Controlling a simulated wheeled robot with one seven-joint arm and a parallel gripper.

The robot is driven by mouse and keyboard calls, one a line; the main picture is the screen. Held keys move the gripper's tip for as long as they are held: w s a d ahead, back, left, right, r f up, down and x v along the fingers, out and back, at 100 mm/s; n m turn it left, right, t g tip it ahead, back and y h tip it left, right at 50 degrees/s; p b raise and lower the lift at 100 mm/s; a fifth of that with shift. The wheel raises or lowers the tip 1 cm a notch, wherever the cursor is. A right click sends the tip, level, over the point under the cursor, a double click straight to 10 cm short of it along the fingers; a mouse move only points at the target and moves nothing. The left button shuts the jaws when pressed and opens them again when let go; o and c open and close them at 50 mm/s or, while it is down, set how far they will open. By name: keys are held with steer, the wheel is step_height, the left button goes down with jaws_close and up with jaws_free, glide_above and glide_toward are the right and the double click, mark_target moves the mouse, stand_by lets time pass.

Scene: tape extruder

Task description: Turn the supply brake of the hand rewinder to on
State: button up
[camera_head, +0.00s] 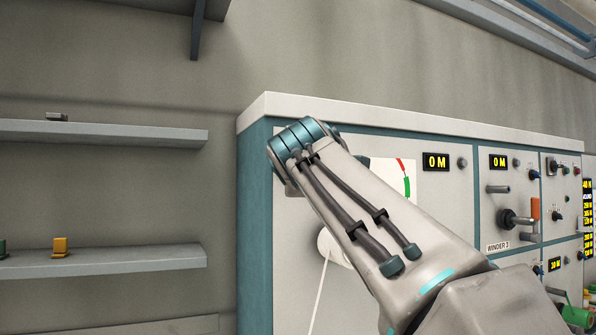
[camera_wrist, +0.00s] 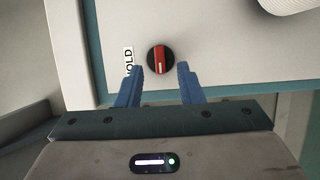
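In the wrist view a round black knob (camera_wrist: 160,60) with a red grip bar and a white mark sits on a pale panel. Its bar points up and down in the picture, the white mark at the lower end. A sideways label (camera_wrist: 128,60) reading "OLD", partly covered by a finger, is left of it. My gripper (camera_wrist: 160,68) is open, its two blue fingers apart on either side of the knob's lower part. I cannot tell whether they touch it. In the head view my arm hides the knob and my gripper.
In the head view the white and teal machine cabinet (camera_head: 455,200) fills the right, with a gauge, "0 M" displays (camera_head: 436,162) and a winder crank (camera_head: 515,219). A white round part (camera_head: 325,243) shows below my arm. Wall shelves (camera_head: 100,132) stand at the left.

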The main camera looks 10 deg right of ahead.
steer(key=s+a+b, duration=0.1)
steer(key=s+a, duration=0.1)
steer(key=s, duration=0.8)
step_height(320, 180, down, 27)
steer(key=d+m+g+y, duration=0.1)
steer(key=d+m+g, duration=0.2)
steer(key=m+g, duration=0.4)
steer(key=s+f+m+g+y, duration=0.1)
steer(key=s+f+m+g, duration=0.3)
steer(key=f, duration=0.9)
steer(key=s+f+m+g+y+p, duration=0.1)
steer(key=s+f+m+g, duration=0.2)
steer(key=s+f, duration=0.8)
step_height(320, 180, down, 3)
steer(key=shift+r+m+g+p, duration=0.2)
steer(key=shift+m+g+p, duration=0.15)
steer(key=shift+m, duration=0.65)
